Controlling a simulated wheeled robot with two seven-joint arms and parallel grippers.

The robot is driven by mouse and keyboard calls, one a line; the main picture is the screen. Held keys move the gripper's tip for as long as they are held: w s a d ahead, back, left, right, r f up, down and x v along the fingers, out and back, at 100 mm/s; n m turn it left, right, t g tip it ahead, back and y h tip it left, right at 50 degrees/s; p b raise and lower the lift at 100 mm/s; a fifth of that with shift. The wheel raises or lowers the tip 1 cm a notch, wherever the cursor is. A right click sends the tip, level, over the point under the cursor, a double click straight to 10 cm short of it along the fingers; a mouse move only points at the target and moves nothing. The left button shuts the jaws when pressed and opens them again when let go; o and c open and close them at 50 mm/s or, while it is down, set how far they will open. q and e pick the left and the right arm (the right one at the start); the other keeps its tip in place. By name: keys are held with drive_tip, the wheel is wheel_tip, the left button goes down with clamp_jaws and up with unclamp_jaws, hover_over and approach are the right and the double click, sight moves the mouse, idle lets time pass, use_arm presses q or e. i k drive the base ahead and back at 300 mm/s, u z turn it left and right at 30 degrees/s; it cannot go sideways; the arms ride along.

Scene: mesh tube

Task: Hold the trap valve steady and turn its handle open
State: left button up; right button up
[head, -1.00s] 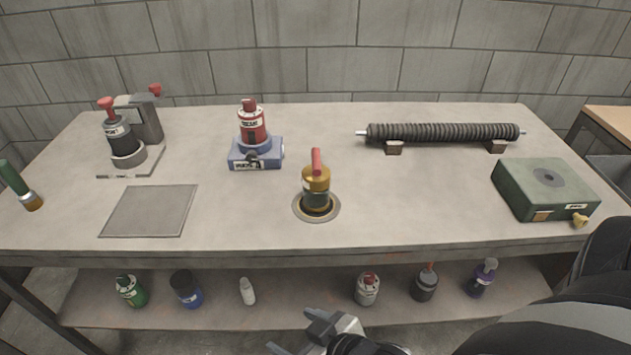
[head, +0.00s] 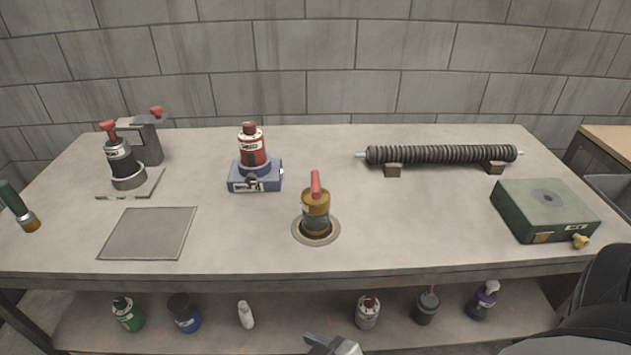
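A brass-coloured valve (head: 316,209) with a dark band stands upright on a round ring plate (head: 335,232) in the middle of the bench; I take it as the trap valve. Its red handle (head: 316,184) points up from its top. My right gripper (head: 320,343) is at the bottom edge, in front of the bench and well short of the valve. It touches nothing that I can see. Only one finger shows now; a moment earlier both showed spread apart. My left gripper is not in view.
A red canister on a blue base (head: 268,181) stands left of the valve, a black red-knobbed device (head: 122,160) farther left. A ribbed tube (head: 440,154) lies on blocks behind right; a green box (head: 540,209) sits right. Several bottles stand on the lower shelf (head: 275,310).

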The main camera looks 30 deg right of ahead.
sight(316, 191)
drive_tip(key=z, duration=0.35)
drive_tip(key=k, duration=0.95)
drive_tip(key=z, duration=2.55)
drive_tip(key=i, duration=0.1)
drive_tip(key=u, duration=1.5)
drive_tip(key=i, duration=0.95)
drive_tip(key=u, duration=0.95)
